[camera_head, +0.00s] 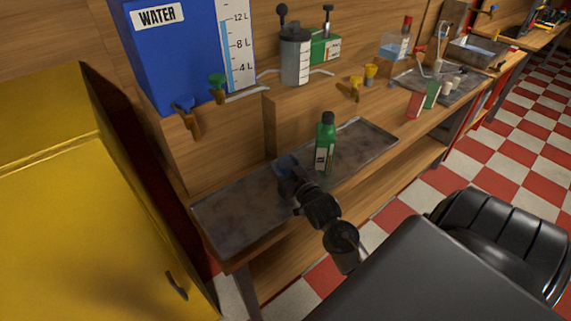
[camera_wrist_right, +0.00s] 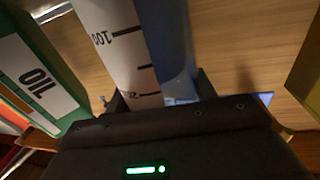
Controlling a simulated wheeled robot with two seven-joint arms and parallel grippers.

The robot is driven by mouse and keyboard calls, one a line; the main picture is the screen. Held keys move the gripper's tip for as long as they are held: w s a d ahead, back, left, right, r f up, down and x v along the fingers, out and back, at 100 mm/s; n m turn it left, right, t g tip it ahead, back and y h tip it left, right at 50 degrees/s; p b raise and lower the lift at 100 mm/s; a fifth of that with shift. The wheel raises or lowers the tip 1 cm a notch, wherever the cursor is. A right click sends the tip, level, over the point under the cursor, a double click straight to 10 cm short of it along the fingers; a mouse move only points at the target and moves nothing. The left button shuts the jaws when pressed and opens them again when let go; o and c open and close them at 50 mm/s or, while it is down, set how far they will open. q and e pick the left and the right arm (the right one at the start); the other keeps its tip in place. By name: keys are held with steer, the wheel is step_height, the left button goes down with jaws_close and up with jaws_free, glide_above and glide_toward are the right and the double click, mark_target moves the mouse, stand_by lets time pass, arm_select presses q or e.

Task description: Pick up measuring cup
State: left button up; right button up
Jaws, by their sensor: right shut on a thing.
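The measuring cup (camera_wrist_right: 122,45) fills the upper middle of the right wrist view, with a white strip of black scale marks and a bluish, see-through side. My right gripper (camera_wrist_right: 160,97) is shut on it, one finger at each side. In the head view, my right gripper (camera_head: 288,178) is over the grey metal tray. Only a small bluish part of the cup (camera_head: 286,163) shows there, the rest hidden by the gripper. I cannot tell whether the cup touches the tray. My left gripper is not in view.
A green bottle (camera_head: 325,145) stands close beside the gripper; a green OIL label (camera_wrist_right: 38,78) shows left in the wrist view. The tray (camera_head: 235,220) is clear at its left end. A blue water tank (camera_head: 185,55) with taps stands behind. A yellow cabinet (camera_head: 80,220) is at left.

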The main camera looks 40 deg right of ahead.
mark_target(285, 159)
step_height(285, 159, up, 3)
steer(key=p, duration=0.3)
steer(key=shift+r, duration=0.2)
steer(key=s+a+r+p, duration=0.9)
steer(key=a+p, duration=0.1)
steer(key=p, duration=0.2)
steer(key=shift+s+a, duration=0.2)
steer(key=shift+s, duration=0.05)
steer(key=shift+r, duration=0.1)
step_height(285, 159, up, 5)
steer(key=p, duration=0.4)
